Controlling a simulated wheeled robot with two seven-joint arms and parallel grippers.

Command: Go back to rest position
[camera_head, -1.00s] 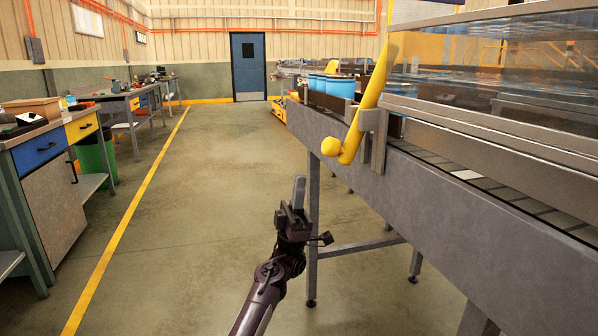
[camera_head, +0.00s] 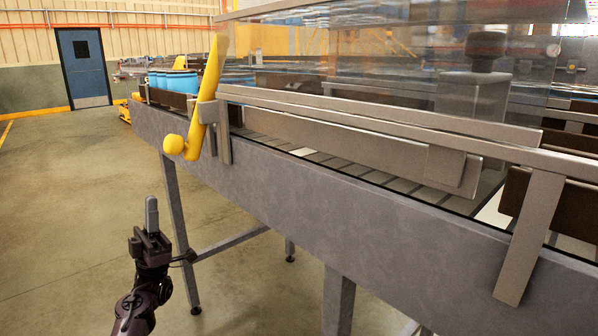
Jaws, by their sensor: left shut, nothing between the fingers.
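My left gripper (camera_head: 151,213) points up at the lower left, in front of the conveyor's side. Its fingers are shut together with nothing between them. It is apart from the conveyor frame and below the yellow bar. My right gripper is out of view.
A grey conveyor (camera_head: 300,200) on legs fills the right side, with metal rails and clear panels. A yellow bar with a knob (camera_head: 205,100) sticks out from its side. Blue containers (camera_head: 175,80) stand farther along. Free concrete floor (camera_head: 70,180) lies left, leading to a blue door (camera_head: 83,67).

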